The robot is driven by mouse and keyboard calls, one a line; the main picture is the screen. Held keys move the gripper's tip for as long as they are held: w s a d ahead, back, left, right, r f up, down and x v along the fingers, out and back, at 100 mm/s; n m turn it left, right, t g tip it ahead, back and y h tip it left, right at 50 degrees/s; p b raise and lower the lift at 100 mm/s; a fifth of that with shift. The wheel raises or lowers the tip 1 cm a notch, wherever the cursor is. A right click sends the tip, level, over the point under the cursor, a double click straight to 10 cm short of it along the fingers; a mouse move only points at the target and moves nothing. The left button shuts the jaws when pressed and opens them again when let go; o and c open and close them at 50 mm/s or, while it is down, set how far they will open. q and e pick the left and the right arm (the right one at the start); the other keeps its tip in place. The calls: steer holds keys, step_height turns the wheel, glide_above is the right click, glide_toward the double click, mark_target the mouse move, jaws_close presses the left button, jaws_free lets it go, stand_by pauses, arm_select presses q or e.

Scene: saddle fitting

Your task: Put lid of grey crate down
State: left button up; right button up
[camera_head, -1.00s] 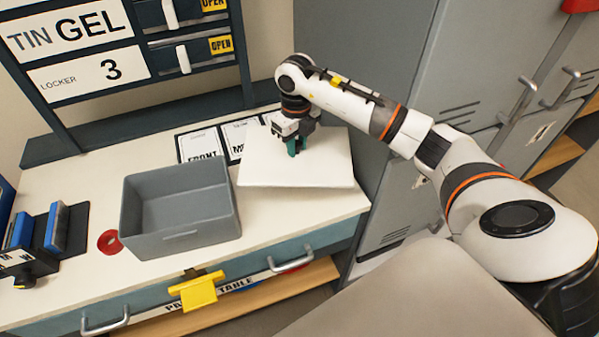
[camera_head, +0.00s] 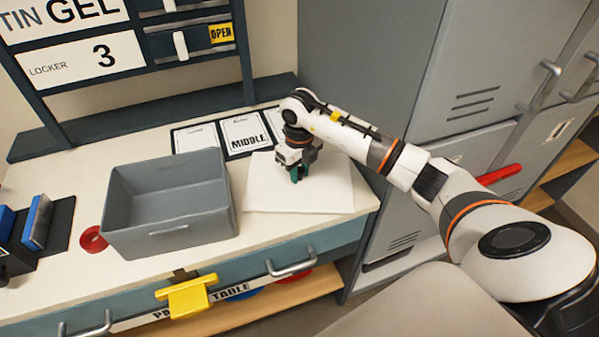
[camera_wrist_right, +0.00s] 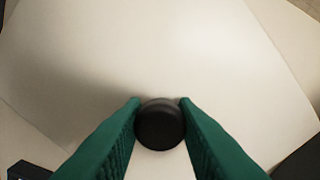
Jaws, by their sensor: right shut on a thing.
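The grey crate (camera_head: 170,205) stands open and empty on the white table top. Its lid (camera_head: 325,192), a flat white plate, is level to the right of the crate, at or just above the table; I cannot tell if it touches. The lid also fills much of the right wrist view (camera_wrist_right: 150,50). My right gripper (camera_head: 296,174) points down over the lid, its green fingers shut on the lid's round black knob (camera_wrist_right: 160,125). My left gripper is not in view.
Framed cards, one reading MIDDLE (camera_head: 247,135), lie behind the lid. A red ring (camera_head: 92,239) and a dark holder with a blue item (camera_head: 38,221) are left of the crate. A yellow clip (camera_head: 188,296) hangs at the table's front. Grey lockers (camera_head: 400,60) stand at the right.

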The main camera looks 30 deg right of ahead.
mark_target(300, 170)
steer(key=shift+f, duration=0.15)
steer(key=o, duration=1)
steer(key=shift+o, duration=0.2)
steer(key=shift+r, duration=0.3)
step_height(300, 170, up, 12)
steer(key=b, duration=0.1)
steer(key=shift+f, duration=0.15)
